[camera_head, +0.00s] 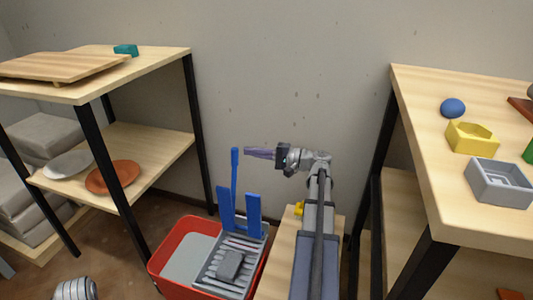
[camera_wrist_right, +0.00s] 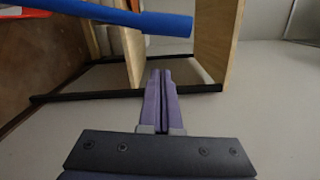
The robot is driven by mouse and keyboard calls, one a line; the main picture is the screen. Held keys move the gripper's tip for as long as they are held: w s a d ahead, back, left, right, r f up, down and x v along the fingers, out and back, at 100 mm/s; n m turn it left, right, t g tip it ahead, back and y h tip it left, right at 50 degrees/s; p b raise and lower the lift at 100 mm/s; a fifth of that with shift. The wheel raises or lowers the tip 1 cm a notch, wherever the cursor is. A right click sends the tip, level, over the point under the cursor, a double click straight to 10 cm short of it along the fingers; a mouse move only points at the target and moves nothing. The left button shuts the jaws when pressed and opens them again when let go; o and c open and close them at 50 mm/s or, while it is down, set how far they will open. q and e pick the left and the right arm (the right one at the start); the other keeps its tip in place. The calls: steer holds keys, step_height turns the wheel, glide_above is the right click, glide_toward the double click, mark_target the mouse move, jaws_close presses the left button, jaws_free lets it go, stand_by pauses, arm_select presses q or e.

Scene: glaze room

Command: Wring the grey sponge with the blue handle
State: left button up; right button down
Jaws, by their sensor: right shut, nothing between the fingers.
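A grey sponge (camera_head: 230,265) lies on the grey slatted wringer (camera_head: 213,283), which sits on the right part of a red bucket (camera_head: 170,283). The blue handle (camera_head: 235,172) stands nearly upright at the back of the wringer, between two wide blue uprights (camera_head: 254,215). My right gripper (camera_head: 248,153) is shut and empty, its purple fingers pointing left close to the handle's top end. In the right wrist view the handle (camera_wrist_right: 150,20) crosses the top, beyond the shut fingertips (camera_wrist_right: 161,72); a gap shows between them. My left gripper is not in view.
The bucket holds greyish water (camera_head: 186,257). A wooden shelf unit (camera_head: 150,62) stands at left with plates (camera_head: 110,177) on its lower board.

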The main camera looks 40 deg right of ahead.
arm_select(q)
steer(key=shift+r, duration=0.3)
arm_select(e)
steer(key=shift+s+a+r, duration=0.15)
steer(key=shift+s+a, duration=0.15)
steer(key=shift+a, duration=0.45)
steer(key=shift+s+a+r, duration=0.15)
steer(key=shift+s+a, duration=0.1)
steer(key=shift+a, duration=0.5)
